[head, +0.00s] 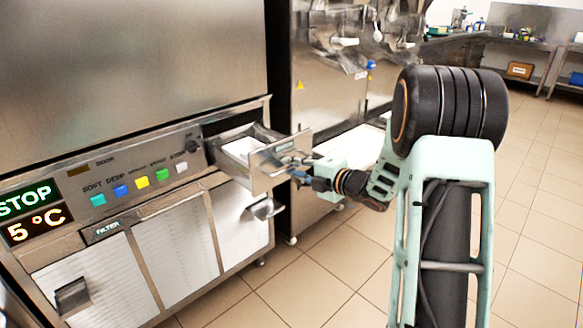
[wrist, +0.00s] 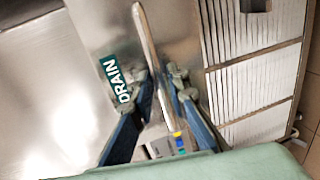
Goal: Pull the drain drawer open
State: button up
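The drain drawer (head: 240,146) stands pulled out of the freezer front, with its pale inside visible from above. Its steel front panel (head: 262,174) faces my arm. In the wrist view the panel carries a green DRAIN label (wrist: 116,80) and a long metal handle bar (wrist: 143,30). My gripper (head: 297,168) is at the handle; in the wrist view its fingers (wrist: 163,80) lie on both sides of the bar, closed on it. The drawer's far inside is partly hidden by its front.
The freezer's control panel (head: 140,180) has coloured buttons and a STOP, 5 °C display (head: 32,212). White louvred panels (head: 176,255) and a rounded metal latch (head: 264,209) lie below. Another steel machine (head: 325,90) stands to the right. Tiled floor (head: 330,265) is clear around my arm.

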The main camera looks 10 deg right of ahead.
jog(key=shift+s, duration=0.1)
jog(key=v, duration=1.2)
